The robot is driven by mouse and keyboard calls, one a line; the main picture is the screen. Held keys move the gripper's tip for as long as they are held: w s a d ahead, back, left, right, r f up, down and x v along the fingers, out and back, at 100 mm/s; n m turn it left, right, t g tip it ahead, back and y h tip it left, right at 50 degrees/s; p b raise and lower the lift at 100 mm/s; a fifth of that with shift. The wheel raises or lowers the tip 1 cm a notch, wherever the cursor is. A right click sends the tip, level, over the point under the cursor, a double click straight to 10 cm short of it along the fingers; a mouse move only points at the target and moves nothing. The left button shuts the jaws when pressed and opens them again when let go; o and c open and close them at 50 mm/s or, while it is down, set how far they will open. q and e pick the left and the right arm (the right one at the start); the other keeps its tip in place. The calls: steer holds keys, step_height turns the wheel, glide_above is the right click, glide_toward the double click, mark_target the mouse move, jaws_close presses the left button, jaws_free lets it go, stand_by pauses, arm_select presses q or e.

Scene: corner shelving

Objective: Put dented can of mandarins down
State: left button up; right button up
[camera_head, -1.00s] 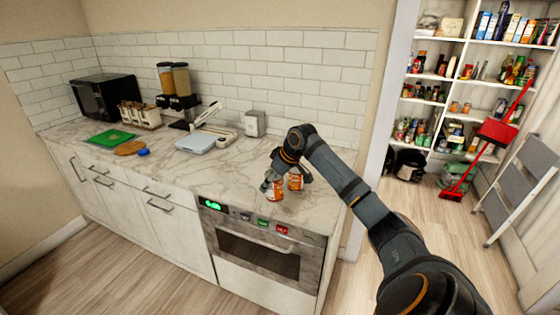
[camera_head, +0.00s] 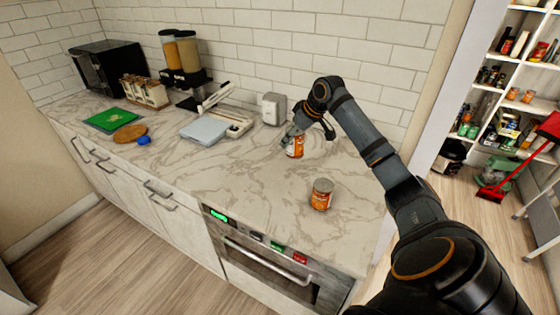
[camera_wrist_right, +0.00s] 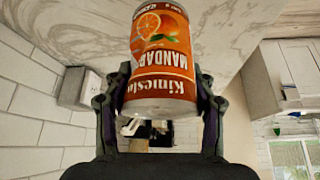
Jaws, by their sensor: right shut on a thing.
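A can of mandarins (camera_head: 295,149) with an orange label is between the fingers of my right gripper (camera_head: 297,142), over the back part of the countertop. The right wrist view shows this can (camera_wrist_right: 162,45) close up, with its label upside down in the picture and my gripper (camera_wrist_right: 160,95) shut around its near end. I cannot tell whether its base touches the counter, and no dent shows clearly. A second orange-labelled can (camera_head: 321,194) stands upright and free, nearer the counter's front edge. My left gripper is not in view.
The marble countertop (camera_head: 248,178) is clear around both cans. A grey box (camera_head: 273,109) stands by the tiled wall, left of my gripper. A pale blue scale-like item (camera_head: 205,131) lies further left. The oven (camera_head: 268,265) is below the front edge.

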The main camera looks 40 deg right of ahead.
steer(key=w+a+f+p, duration=0.1)
steer(key=a+f, duration=0.1)
steer(key=a, duration=0.1)
steer(key=w+a+f+p, duration=0.1)
steer(key=a+f, duration=0.2)
steer(key=w+a+f+p, duration=0.1)
steer(key=w+a+f, duration=0.1)
steer(key=a+f, duration=0.1)
steer(key=shift+w+a+f, duration=0.1)
steer(key=shift+f, duration=0.15)
steer(key=f+p, duration=0.1)
steer(key=f, duration=0.2)
steer(key=shift+a+p, duration=0.2)
steer(key=shift+p, duration=0.1)
steer(key=shift+f, duration=0.2)
steer(key=o, duration=1.1)
steer(key=shift+f, duration=0.1)
steer(key=shift+c, duration=0.2)
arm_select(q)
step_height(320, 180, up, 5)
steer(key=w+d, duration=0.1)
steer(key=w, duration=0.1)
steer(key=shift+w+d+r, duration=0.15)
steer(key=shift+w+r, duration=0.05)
arm_select(e)
steer(key=o, duration=0.4)
steer(key=shift+c, duration=0.2)
